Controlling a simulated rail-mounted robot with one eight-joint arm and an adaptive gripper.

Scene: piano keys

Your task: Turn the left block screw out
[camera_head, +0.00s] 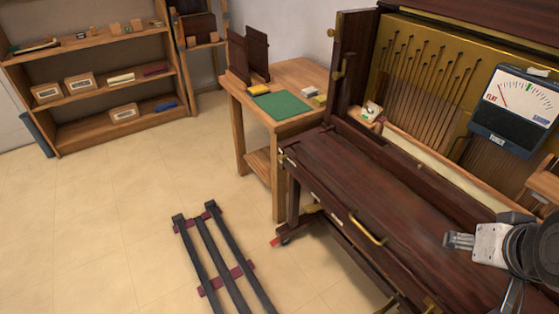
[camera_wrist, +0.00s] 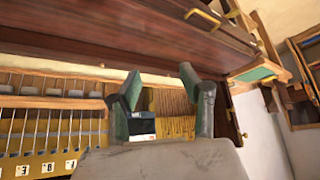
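A dark wooden upright piano (camera_head: 375,190) stands open at the right in the head view. At its left end sits a small light wooden block (camera_head: 369,112) with a pale piece on top. I cannot make out the left block screw for certain. My gripper (camera_head: 447,241) is at the lower right, above the piano's front lid and well apart from the block. In the wrist view, the gripper's two fingers (camera_wrist: 160,76) stand apart with nothing between them, and the piano's inside shows tilted beyond them.
A tuner (camera_head: 515,110) stands at the piano's right. A wooden side table (camera_head: 285,76) with a green mat (camera_head: 281,104) stands left of the piano. Dark rails (camera_head: 224,262) lie on the floor. A shelf (camera_head: 85,55) stands at the back left. Much of the left floor is clear.

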